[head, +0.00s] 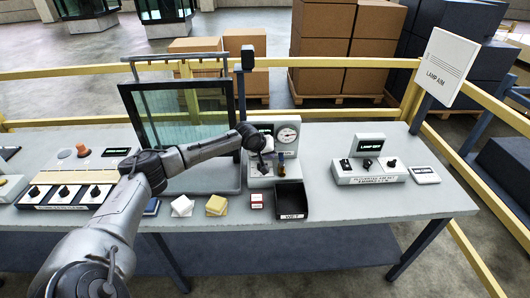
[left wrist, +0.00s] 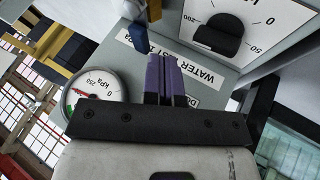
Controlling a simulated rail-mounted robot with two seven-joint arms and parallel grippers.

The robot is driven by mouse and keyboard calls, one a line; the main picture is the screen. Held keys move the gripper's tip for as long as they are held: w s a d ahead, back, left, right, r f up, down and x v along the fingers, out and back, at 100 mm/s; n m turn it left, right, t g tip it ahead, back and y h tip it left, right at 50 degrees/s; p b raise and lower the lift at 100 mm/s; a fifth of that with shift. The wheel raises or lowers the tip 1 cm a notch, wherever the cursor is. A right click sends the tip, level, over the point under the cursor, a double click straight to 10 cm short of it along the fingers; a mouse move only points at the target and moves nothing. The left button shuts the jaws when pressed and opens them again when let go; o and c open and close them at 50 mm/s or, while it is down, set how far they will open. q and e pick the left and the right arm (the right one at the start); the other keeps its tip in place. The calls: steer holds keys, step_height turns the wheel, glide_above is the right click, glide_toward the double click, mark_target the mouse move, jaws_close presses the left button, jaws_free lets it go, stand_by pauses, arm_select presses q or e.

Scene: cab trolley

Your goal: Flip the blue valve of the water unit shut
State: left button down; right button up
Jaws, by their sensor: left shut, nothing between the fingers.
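The water unit (head: 258,183) is a light grey box on the table with a round pressure gauge (head: 287,135). In the left wrist view the gauge (left wrist: 93,92) is at the left, and the unit's black dial knob (left wrist: 215,38) is at the upper right. A small blue part, apparently the valve handle (left wrist: 141,37), shows at the top beside a brass piece (left wrist: 154,10). My left gripper (left wrist: 172,62) is shut and empty, its purple fingers over the unit's face, just beside the handle. I cannot tell whether they touch. My right gripper is not in view.
A lamp unit (head: 362,180) is further right. A framed glass screen (head: 185,112) stands left behind my left arm. White cloths (head: 182,206) and yellow cloths (head: 216,205) lie near the front edge.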

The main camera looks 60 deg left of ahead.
mark_target(281, 160)
arm_select(q)
steer(key=shift+b+x, duration=0.35)
steer(key=shift+x, duration=1.25)
steer(key=shift+r+p, duration=0.15)
steer(key=shift+p, duration=0.25)
steer(key=w+p, duration=0.1)
steer(key=p, duration=0.3)
steer(key=shift+w+r+p, duration=0.1)
steer(key=shift+w+p, duration=0.1)
steer(key=shift+p, duration=0.2)
steer(key=shift+w+p, duration=0.3)
steer(key=shift+p, duration=0.1)
steer(key=shift+f, duration=0.25)
steer(key=shift+r, duration=0.1)
